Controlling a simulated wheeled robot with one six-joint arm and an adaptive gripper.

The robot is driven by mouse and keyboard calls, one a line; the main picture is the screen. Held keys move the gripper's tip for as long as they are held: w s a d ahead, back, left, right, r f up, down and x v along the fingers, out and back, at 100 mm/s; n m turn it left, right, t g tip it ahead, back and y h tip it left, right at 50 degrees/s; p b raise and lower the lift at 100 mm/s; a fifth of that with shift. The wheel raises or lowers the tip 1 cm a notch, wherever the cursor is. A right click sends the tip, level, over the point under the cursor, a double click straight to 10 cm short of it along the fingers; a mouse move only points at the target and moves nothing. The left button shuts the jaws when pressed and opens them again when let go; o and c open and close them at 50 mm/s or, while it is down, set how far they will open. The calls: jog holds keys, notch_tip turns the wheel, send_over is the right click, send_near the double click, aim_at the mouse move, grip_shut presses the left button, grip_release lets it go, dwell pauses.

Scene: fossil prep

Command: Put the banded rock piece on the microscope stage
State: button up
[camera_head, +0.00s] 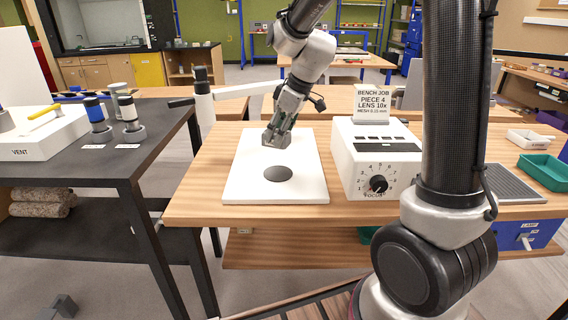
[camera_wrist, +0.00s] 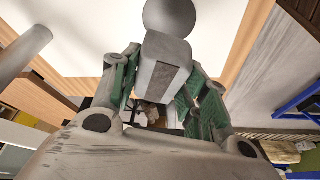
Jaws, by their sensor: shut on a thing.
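The grey rock piece (camera_head: 275,139) is in my gripper (camera_head: 282,124), above the white base plate. In the wrist view the rock piece (camera_wrist: 160,76) sits between the two green-padded fingers (camera_wrist: 160,92) and shows lighter and darker grey faces. My gripper is shut on it. The microscope stage is a dark round disc (camera_head: 278,174) on the white plate (camera_head: 241,183); the disc also shows at the top of the wrist view (camera_wrist: 170,16). In the head view the rock is just behind the disc. I cannot tell its exact height.
A green tray (camera_head: 541,171) is at far right. A white and black post (camera_head: 203,103) stands left. The plate around the disc is clear.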

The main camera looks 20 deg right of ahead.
notch_tip(320, 180, down, 9)
jog(key=shift+f, duration=0.15)
dwell(0.4)
jog(key=o, duration=1.2)
jog(key=shift+f, duration=0.1)
jog(key=shift+o, duration=0.2)
